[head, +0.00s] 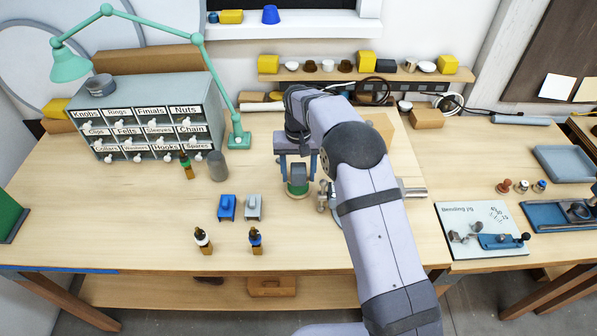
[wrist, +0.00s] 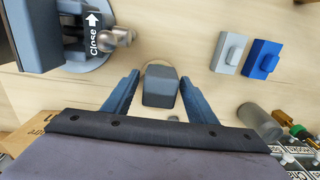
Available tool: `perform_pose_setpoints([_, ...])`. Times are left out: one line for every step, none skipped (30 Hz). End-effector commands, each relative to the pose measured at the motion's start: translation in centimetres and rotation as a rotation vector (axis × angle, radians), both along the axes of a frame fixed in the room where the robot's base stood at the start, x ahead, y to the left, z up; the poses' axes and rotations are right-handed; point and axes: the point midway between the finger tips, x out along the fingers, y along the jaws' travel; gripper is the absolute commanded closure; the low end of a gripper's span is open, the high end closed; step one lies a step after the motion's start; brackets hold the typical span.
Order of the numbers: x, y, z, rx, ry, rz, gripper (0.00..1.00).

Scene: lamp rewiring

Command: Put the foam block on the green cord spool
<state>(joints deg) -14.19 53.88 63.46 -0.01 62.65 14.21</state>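The foam block (head: 298,174) is a small dark grey block. It sits on top of the green cord spool (head: 298,190), whose green side and pale lower rim show below it. In the wrist view the foam block (wrist: 160,86) is between my fingers, and a thin tan edge of the spool (wrist: 160,63) shows behind it. My gripper (head: 298,168) is above the spool, pointing down. Its blue fingers stand on both sides of the block with visible gaps in the wrist view (wrist: 160,84), so it is open. Most of the spool is hidden by the block there.
A metal vise-like fixture (head: 326,197) stands close at the right of the spool. Blue (head: 227,207) and grey (head: 253,207) small blocks lie to the left. A grey canister (head: 217,165) and small bottles stand farther left. The table's front middle is mostly clear.

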Motion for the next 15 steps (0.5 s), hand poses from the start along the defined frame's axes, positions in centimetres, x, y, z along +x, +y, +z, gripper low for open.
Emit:
perform_pose_setpoints([0.0,0.0,0.0,0.000,0.000,0.000,0.47])
perform_pose_setpoints([0.0,0.0,0.0,0.000,0.000,0.000,0.47])
perform_pose_setpoints([0.0,0.0,0.0,0.000,0.000,0.000,0.47])
perform_pose_setpoints([0.0,0.0,0.0,0.000,0.000,0.000,0.47])
perform_pose_setpoints([0.0,0.0,0.0,0.000,0.000,0.000,0.47])
perform_pose_setpoints([0.0,0.0,0.0,0.000,0.000,0.000,0.47])
perform_pose_setpoints([0.0,0.0,0.0,0.000,0.000,0.000,0.47])
perform_pose_setpoints([0.0,0.0,0.0,0.000,0.000,0.000,0.47])
perform_pose_setpoints([0.0,0.0,0.1,0.000,0.000,0.000,0.47])
perform_pose_setpoints([0.0,0.0,0.2,0.000,0.000,0.000,0.47])
perform_pose_setpoints([0.0,0.0,0.4,0.000,0.000,0.000,0.47])
perform_pose_setpoints([0.0,0.0,0.6,0.000,-0.001,0.000,0.47])
perform_pose_setpoints([0.0,0.0,0.6,0.000,-0.002,0.000,0.47])
perform_pose_setpoints([0.1,0.0,0.8,0.001,-0.002,0.000,0.47])
perform_pose_setpoints([0.1,0.0,1.2,0.001,-0.003,0.000,0.47])
